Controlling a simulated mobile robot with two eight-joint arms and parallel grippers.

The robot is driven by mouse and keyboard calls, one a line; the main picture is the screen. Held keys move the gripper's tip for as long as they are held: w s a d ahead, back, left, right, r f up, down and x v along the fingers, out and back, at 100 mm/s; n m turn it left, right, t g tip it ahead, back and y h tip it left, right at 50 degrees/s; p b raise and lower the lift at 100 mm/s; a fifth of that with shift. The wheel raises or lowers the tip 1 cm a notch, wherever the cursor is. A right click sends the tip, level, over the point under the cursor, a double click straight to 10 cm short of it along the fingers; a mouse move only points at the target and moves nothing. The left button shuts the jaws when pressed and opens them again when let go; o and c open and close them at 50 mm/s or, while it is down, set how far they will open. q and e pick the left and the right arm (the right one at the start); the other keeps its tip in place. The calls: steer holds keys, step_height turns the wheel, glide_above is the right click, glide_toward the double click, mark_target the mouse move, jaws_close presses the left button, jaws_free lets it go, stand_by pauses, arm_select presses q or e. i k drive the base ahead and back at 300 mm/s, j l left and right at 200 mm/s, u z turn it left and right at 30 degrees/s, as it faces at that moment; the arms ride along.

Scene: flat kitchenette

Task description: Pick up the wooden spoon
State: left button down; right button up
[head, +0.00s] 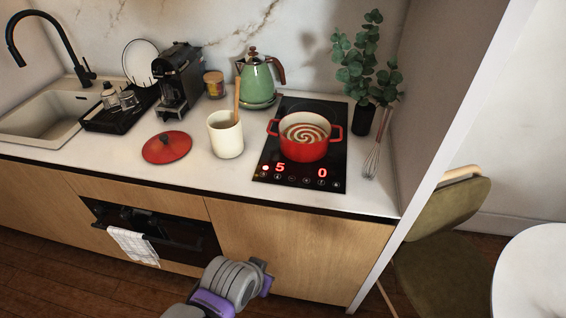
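The wooden spoon (237,104) stands upright in a cream-white crock (226,140) on the counter. Its handle sticks up above the rim, and its lower end is hidden inside the crock. A grey and purple part of one of my arms shows at the bottom of the head view, in front of the lower cabinets and well below the counter top. I see no fingertips on it. Neither gripper can be made out, and nothing touches the spoon.
A red pot (303,149) sits on the black cooktop (270,169) right of the crock. A red lid (167,147) lies to the left. A green kettle (258,82) stands behind, with a coffee machine (178,79) at back left. Counter in front of the crock is clear.

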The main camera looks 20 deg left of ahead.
mark_target(238, 79)
steer(key=u, duration=1.25)
